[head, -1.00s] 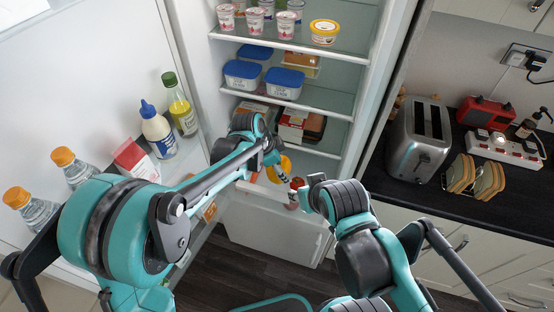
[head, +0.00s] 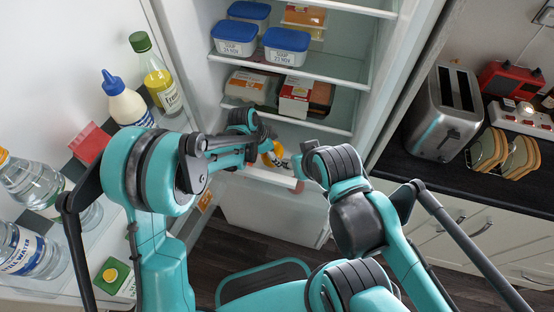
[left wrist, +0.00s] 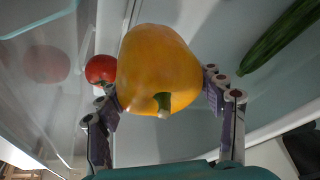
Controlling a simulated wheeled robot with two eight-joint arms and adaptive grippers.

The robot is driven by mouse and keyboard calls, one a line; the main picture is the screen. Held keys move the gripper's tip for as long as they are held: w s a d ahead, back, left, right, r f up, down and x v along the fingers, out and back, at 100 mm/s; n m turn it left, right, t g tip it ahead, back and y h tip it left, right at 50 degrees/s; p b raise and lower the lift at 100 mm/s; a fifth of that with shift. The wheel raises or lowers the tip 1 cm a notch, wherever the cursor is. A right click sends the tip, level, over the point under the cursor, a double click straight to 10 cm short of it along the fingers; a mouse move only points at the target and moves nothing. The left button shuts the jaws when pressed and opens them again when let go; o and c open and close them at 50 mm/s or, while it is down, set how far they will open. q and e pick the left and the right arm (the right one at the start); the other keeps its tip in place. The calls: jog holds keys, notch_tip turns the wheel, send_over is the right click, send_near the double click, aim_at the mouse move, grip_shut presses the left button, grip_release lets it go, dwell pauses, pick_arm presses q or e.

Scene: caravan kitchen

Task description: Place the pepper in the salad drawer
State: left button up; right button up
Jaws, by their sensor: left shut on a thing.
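The yellow pepper (left wrist: 158,70) is between the two fingers of my left gripper (left wrist: 165,100), which is shut on it, stem toward the wrist camera. In the head view the pepper (head: 272,152) shows partly behind my left gripper (head: 268,154), at the lower part of the open fridge. The salad drawer (head: 262,177) is below the lowest shelf, its front edge showing; my arms hide much of it. In the left wrist view the pepper is over the pale drawer floor (left wrist: 205,145); whether it touches is unclear. My right gripper (head: 307,163) is close by, its fingers unclear.
In the left wrist view a red tomato (left wrist: 101,69) lies just left of the pepper, and a cucumber (left wrist: 280,38) lies to the right. Food boxes (head: 296,97) fill the shelf above. Door bottles (head: 157,77) stand left; a toaster (head: 443,112) stands on the right counter.

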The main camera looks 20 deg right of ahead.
pick_arm(q)
notch_tip(320, 180, down, 6)
jog(key=shift+f+b, duration=0.15)
jog(key=shift+b, duration=0.75)
jog(key=shift+f, duration=0.1)
jog(key=o, duration=1.2)
jog(key=shift+r, duration=0.4)
jog(key=p+v, duration=0.3)
jog(key=v, duration=0.8)
jog(key=shift+a+r+p, duration=0.15)
jog(key=shift+a+p, duration=0.1)
jog(key=shift+p, duration=0.15)
